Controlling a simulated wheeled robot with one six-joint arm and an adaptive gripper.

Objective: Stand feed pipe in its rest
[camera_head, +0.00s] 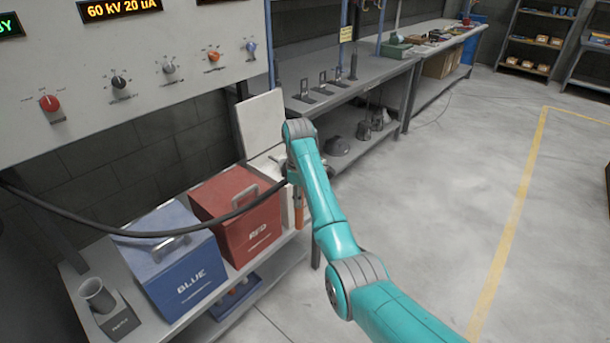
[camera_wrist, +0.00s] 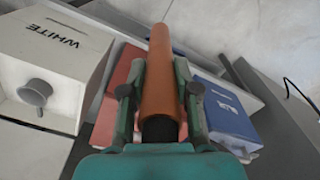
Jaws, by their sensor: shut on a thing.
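The feed pipe, an orange tube with a dark lower end, lies between the two fingers of my gripper (camera_wrist: 158,88) in the wrist view; its orange body (camera_wrist: 160,60) extends past the fingertips. In the head view only a short orange piece of the pipe (camera_head: 299,216) shows below the wrist, and my arm hides the rest. My gripper is shut on the pipe, beside the red box, near the white box. A dark block with a grey open cup (camera_head: 97,293) stands at the shelf's left front and looks like the rest; its label is too small to read.
A blue box (camera_head: 182,265) and red box (camera_head: 240,215) stand between the cup and my gripper. A white box (camera_wrist: 50,65) has a grey funnel-like part (camera_wrist: 36,92). A black cable (camera_head: 150,234) hangs across the boxes. The floor at right is clear.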

